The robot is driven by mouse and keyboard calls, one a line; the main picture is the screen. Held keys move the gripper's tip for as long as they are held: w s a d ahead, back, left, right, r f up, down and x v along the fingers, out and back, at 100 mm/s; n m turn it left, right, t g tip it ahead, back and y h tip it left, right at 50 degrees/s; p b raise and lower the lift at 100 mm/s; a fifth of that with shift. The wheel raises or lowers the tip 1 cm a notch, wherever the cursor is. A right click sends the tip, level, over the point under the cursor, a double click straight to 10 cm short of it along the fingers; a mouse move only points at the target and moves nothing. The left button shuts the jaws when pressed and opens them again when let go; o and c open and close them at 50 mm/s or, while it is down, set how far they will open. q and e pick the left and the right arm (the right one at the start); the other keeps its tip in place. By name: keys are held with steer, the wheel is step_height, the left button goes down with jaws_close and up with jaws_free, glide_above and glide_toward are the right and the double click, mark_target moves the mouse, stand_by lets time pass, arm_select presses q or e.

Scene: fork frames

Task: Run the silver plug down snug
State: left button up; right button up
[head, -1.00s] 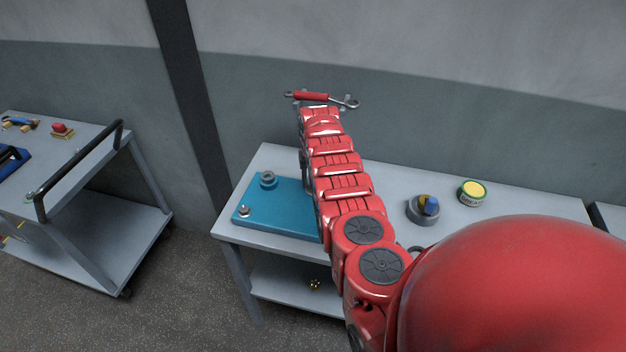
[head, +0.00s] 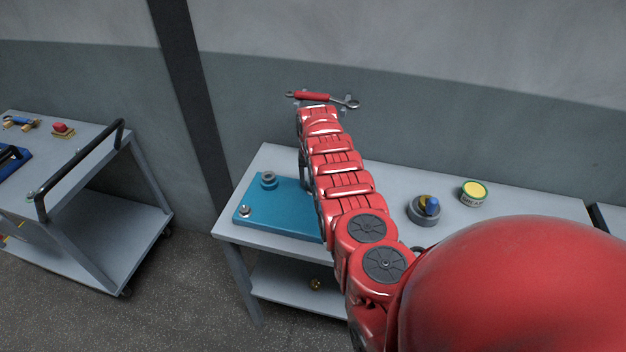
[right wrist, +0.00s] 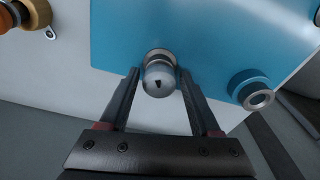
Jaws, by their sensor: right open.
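The silver plug (right wrist: 160,82) has a rounded, shiny head and stands at the blue plate (right wrist: 215,35) in the right wrist view. My right gripper (right wrist: 162,75) is open, with one finger on each side of the plug. Gaps show between the fingers and the plug, so it is not gripped. How deep the plug sits cannot be told. In the head view the blue plate (head: 275,217) lies on the left part of the grey bench, and my right arm hides the gripper and the plug. My left gripper is not in view.
A grey ring fitting (head: 268,180) and a small silver bolt (head: 244,211) sit on the plate. A red-handled wrench (head: 315,96) is by the wall. A grey dish (head: 424,214) and a yellow-topped tin (head: 473,193) stand right. A cart (head: 95,165) stands left.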

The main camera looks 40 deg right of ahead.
steer(key=n, duration=0.3)
steer(key=shift+d, duration=0.1)
steer(key=n, duration=0.3)
steer(key=shift+y, duration=0.3)
steer(key=c, duration=0.7)
steer(key=shift+a+m, duration=0.2)
steer(key=shift+m, duration=0.7)
steer(key=shift+c, duration=0.2)
steer(key=m, duration=0.5)
steer(key=shift+d+f+h, duration=0.1)
steer(key=shift+h, duration=0.3)
steer(key=o, duration=0.7)
steer(key=shift+o, duration=0.2)
